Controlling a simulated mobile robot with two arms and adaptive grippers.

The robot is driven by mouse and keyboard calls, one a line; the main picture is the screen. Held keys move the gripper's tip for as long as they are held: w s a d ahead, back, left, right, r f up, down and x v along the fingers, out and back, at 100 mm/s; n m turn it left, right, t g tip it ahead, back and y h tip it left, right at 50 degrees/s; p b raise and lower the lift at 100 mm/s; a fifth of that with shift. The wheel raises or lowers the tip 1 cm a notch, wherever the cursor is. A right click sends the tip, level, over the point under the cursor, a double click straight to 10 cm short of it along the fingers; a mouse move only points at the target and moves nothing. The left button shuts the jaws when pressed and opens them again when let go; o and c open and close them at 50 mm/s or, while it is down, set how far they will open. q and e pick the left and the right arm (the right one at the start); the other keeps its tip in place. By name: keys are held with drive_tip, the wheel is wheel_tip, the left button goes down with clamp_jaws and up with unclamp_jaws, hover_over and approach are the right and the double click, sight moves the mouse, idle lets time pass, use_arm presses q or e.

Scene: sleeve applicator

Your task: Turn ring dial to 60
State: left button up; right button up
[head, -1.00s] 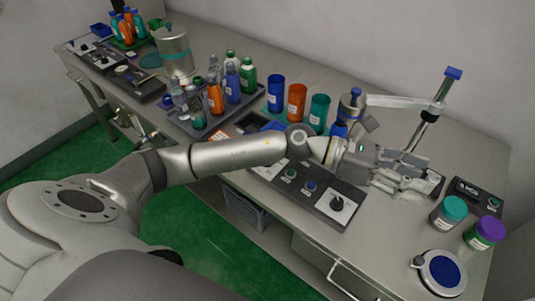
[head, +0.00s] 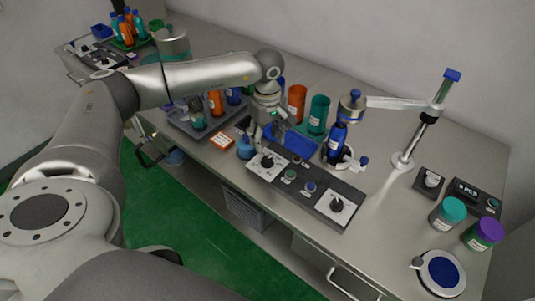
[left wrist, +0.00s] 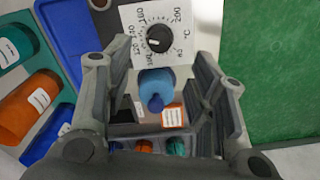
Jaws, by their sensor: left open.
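A dark control panel (head: 302,190) near the table's front edge carries a white-faced dial at its left end (head: 267,163), another dial at its right end (head: 337,206) and small buttons between. A small box with a dial (head: 431,181) stands farther right. I cannot tell which one is the ring dial. My left gripper (head: 259,138) is open, pointing down beside the panel's left end. In the left wrist view, the left panel dial (left wrist: 157,40) has a numbered face marked in °C, beyond the open fingers. A blue flask (left wrist: 157,85) shows between the fingers, apparently untouched.
A jointed applicator arm on a post (head: 425,122) reaches over a blue bottle (head: 336,140). A teal-lidded jar (head: 447,213), a purple-lidded jar (head: 484,235) and a round blue pad (head: 443,271) stand right. Orange (head: 297,103) and teal (head: 318,114) cups stand behind the panel.

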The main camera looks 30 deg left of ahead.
sight(267, 158)
use_arm(q)
wheel_tip(267, 158, down, 8)
drive_tip(key=shift+r+p, duration=0.1)
drive_tip(key=shift+p, duration=0.6)
drive_tip(key=shift+c, duration=0.3)
drive_tip(key=c, duration=1)
